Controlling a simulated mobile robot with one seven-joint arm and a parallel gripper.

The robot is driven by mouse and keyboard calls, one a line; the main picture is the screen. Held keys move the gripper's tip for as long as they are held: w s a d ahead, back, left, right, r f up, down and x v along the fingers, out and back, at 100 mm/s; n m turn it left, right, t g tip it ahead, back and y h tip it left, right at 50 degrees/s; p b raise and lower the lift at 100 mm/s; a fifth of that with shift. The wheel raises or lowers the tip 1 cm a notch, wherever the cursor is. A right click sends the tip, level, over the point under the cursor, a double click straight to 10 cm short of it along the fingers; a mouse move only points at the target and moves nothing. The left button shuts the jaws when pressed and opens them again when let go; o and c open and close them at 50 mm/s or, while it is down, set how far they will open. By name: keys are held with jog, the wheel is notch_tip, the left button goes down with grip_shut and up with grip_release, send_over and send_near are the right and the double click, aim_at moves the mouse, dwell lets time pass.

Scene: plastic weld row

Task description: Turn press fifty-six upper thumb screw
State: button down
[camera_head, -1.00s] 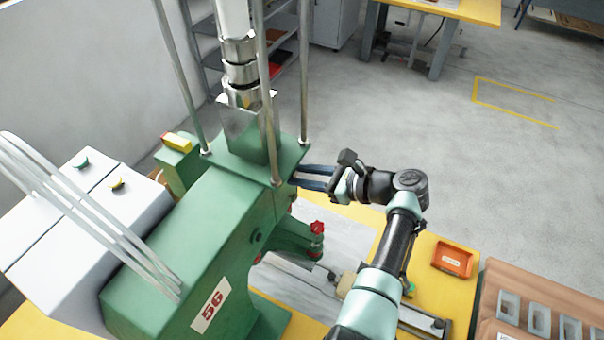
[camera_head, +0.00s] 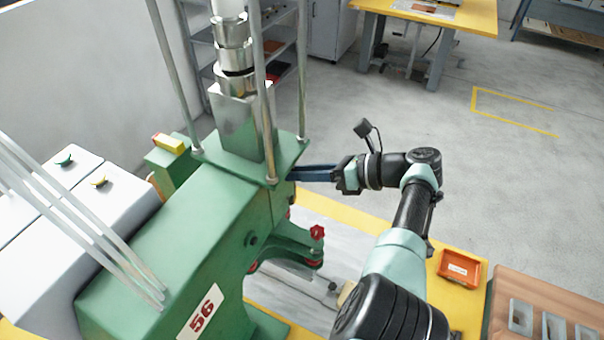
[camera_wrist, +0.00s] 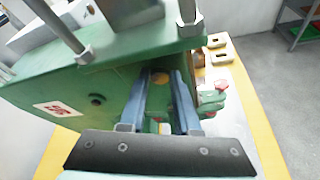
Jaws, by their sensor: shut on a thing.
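The green press (camera_head: 215,225) with the "56" label (camera_head: 202,312) stands at left in the head view. My gripper (camera_head: 294,174) reaches in from the right, its long blue fingers at the press head just below the top plate. In the wrist view my gripper (camera_wrist: 162,78) has a finger either side of a small brownish round part (camera_wrist: 160,78), apparently the upper thumb screw, mostly hidden. It is shut on that part. A red knob (camera_head: 317,232) stands on the lower green bracket, clear of the fingers; it also shows in the wrist view (camera_wrist: 220,86).
Upright steel rods (camera_head: 264,100) rise from the top plate close to my fingers. An orange tray (camera_head: 459,268) and a brown board with grey parts (camera_head: 500,290) lie at lower right. Open floor (camera_head: 450,150) lies beyond the arm.

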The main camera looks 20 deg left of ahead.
jog(key=c, duration=0.6)
grip_release()
jog(key=b+v, duration=0.4)
jog(key=v, duration=0.9)
jog(key=shift+b, duration=0.3)
jog(key=shift+f, duration=0.1)
